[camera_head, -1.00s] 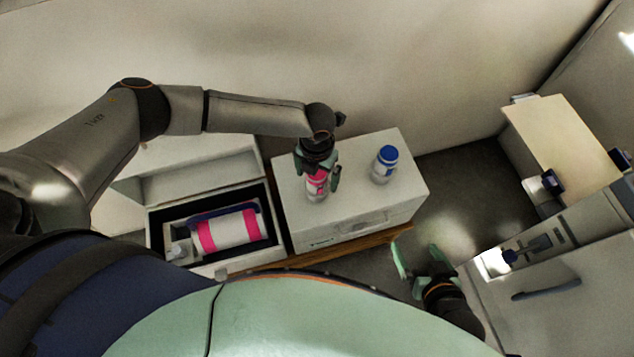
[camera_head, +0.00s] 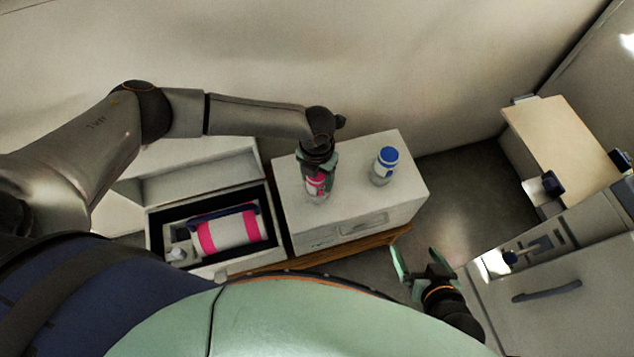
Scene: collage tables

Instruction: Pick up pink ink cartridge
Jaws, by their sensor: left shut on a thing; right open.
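A pink ink cartridge, a small bottle with a pink label (camera_head: 316,186), stands upright on the white box-like cabinet (camera_head: 350,222). My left gripper (camera_head: 317,172) comes down on it from above and is shut around its upper part, which the fingers hide. The cartridge's base appears to be at the cabinet top; I cannot tell whether it touches. My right gripper (camera_head: 420,262) is open and empty, low at the right of the cabinet and away from it.
A blue-capped bottle (camera_head: 383,167) stands just right of the held cartridge. An open white case (camera_head: 208,270) at the left holds a pink-banded white cylinder (camera_head: 230,232). A pale-topped table (camera_head: 562,140) stands at the far right, with a grey handled unit (camera_head: 570,310) nearer.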

